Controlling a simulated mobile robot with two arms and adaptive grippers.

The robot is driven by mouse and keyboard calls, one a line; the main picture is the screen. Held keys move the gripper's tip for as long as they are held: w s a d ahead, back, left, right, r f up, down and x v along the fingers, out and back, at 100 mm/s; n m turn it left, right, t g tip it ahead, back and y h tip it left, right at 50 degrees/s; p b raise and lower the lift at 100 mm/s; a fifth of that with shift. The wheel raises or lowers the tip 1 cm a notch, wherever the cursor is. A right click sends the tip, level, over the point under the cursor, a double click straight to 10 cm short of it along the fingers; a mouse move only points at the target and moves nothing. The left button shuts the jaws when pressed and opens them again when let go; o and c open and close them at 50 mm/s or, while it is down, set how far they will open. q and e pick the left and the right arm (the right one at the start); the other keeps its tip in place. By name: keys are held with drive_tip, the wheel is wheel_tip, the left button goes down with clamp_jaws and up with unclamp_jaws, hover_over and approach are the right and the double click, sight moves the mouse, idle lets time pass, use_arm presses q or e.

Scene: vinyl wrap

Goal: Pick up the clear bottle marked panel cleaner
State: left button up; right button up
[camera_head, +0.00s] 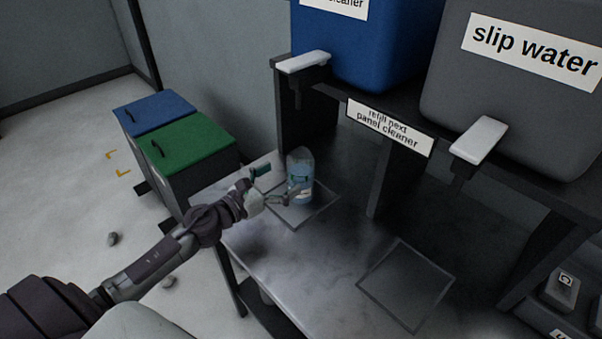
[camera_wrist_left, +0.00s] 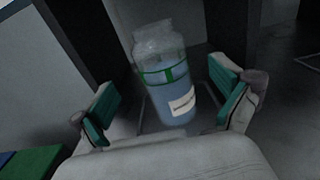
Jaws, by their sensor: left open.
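The clear bottle (camera_head: 301,176) holds bluish liquid and stands upright on a square outlined pad (camera_head: 318,212) on the bench, below the blue tank. In the left wrist view the bottle (camera_wrist_left: 168,80) has green bands and a white label whose text is too small to read. My left gripper (camera_head: 276,184) is open at the bottle. In the left wrist view its green-padded fingers (camera_wrist_left: 168,100) are on either side of the bottle, with gaps showing. My right gripper is not in view.
Above the bench (camera_head: 262,242) are a blue tank (camera_head: 375,50) and a grey "slip water" tank (camera_head: 520,105), each with a white lever below. A sign reads "refill next panel cleaner" (camera_head: 390,127). An empty square pad (camera_head: 406,285) lies to the right. Blue-lidded and green-lidded bins (camera_head: 188,145) stand left.

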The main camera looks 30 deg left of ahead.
sight(300, 165)
use_arm(q)
drive_tip(key=shift+w+d+r, duration=0.1)
drive_tip(key=shift+w+d, duration=0.1)
drive_tip(key=shift+w, duration=0.35)
drive_tip(key=shift+w+d+r+p, duration=0.15)
drive_tip(key=shift+w+r+p, duration=0.05)
drive_tip(key=shift+w+p, duration=0.15)
drive_tip(key=p+x, duration=0.1)
drive_tip(key=x, duration=0.2)
drive_tip(key=shift+w+d+r, duration=0.1)
drive_tip(key=shift+w+d, duration=0.05)
drive_tip(key=shift+w, duration=0.15)
drive_tip(key=shift+w+d, duration=0.15)
drive_tip(key=shift+w, duration=0.2)
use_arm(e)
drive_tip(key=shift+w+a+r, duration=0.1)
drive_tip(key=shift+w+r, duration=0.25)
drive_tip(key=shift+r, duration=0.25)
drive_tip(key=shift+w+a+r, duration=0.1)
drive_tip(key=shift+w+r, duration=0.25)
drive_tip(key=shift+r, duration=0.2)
